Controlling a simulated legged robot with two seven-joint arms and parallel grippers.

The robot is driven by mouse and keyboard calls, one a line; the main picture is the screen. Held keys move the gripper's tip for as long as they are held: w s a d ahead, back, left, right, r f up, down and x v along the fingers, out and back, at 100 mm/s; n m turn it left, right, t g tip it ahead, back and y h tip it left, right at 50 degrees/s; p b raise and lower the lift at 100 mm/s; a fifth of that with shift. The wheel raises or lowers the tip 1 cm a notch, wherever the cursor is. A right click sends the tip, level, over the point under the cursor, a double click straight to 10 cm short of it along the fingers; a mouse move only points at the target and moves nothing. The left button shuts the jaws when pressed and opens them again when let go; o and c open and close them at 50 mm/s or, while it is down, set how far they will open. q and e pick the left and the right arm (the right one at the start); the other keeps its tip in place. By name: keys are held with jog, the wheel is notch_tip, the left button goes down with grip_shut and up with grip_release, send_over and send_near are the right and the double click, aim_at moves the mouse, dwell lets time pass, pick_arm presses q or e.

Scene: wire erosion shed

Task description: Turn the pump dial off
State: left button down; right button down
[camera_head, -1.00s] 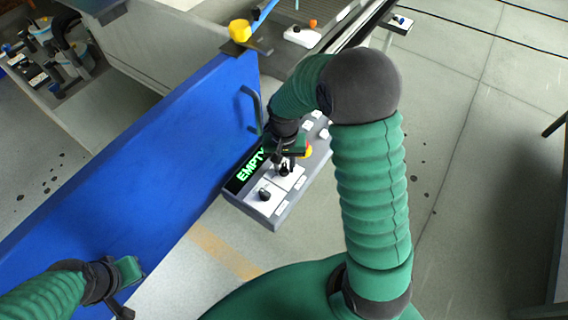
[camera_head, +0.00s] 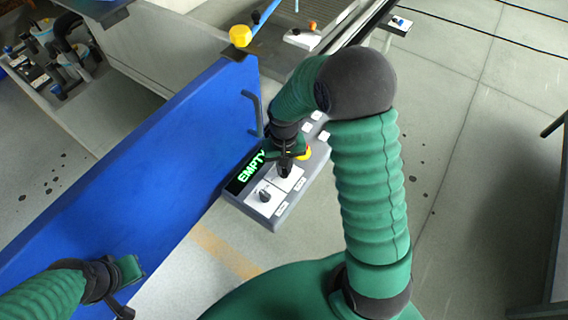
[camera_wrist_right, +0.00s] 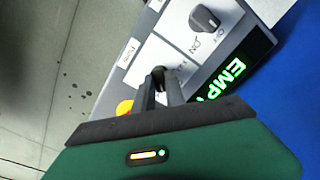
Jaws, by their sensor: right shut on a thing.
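A grey control panel (camera_head: 275,218) carries two dark dials on white plates and a green lit display (camera_head: 247,172) reading "EMPTY". My right gripper (camera_head: 284,172) is over the farther dial. In the right wrist view its fingers (camera_wrist_right: 160,90) are shut on that dial (camera_wrist_right: 158,73), which they mostly hide. The nearer dial (camera_head: 264,196) is free; in the wrist view it (camera_wrist_right: 204,18) has ON and OFF marks. I cannot read the small name labels surely. My left gripper (camera_head: 124,306) is at the lower left, away from the panel; its fingers are mostly unclear.
A tall blue panel (camera_head: 130,185) with a dark handle (camera_head: 252,110) stands left of the control panel. A yellow knob (camera_head: 240,36) is at its far end. A yellow and red button (camera_head: 304,153) sits beside my right gripper.

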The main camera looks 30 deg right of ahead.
jog(key=n+p, duration=0.2)
jog(key=n, duration=0.2)
jog(key=shift+r+p, duration=0.15)
jog(key=shift+p, duration=0.25)
jog(key=shift+w+n+p, duration=0.1)
jog(key=shift+n+p, duration=0.95)
jog(key=shift+n, duration=1.05)
jog(key=c, duration=1.4)
grip_release()
notch_tip(320, 180, up, 16)
jog(key=shift+r+p, duration=0.2)
jog(key=shift+p, duration=0.15)
